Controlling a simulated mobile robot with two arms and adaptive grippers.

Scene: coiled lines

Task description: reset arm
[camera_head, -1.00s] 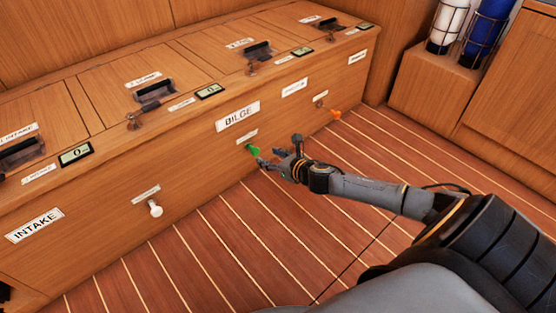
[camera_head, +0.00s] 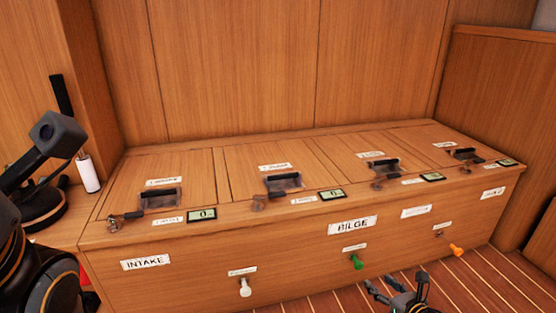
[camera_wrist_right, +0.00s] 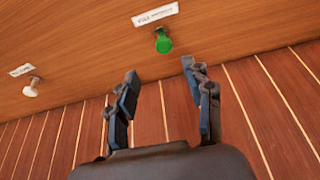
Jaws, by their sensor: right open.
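My right gripper (camera_head: 395,285) is low at the right of the head view, in front of the wooden locker bench (camera_head: 290,285) and below its green knob (camera_head: 357,262). In the right wrist view the two fingers of the right gripper (camera_wrist_right: 160,75) stand apart with nothing between them. The green knob (camera_wrist_right: 163,42) is beyond the fingertips there, apart from them. My left arm (camera_head: 48,285) shows at the left edge of the head view; its gripper does not show.
The bench front also carries a white knob (camera_head: 245,287) and an orange knob (camera_head: 456,250). Its top has several lids with black handles and small displays. A white cylinder (camera_head: 87,173) stands at the left. Striped floor (camera_wrist_right: 150,130) lies clear under the gripper.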

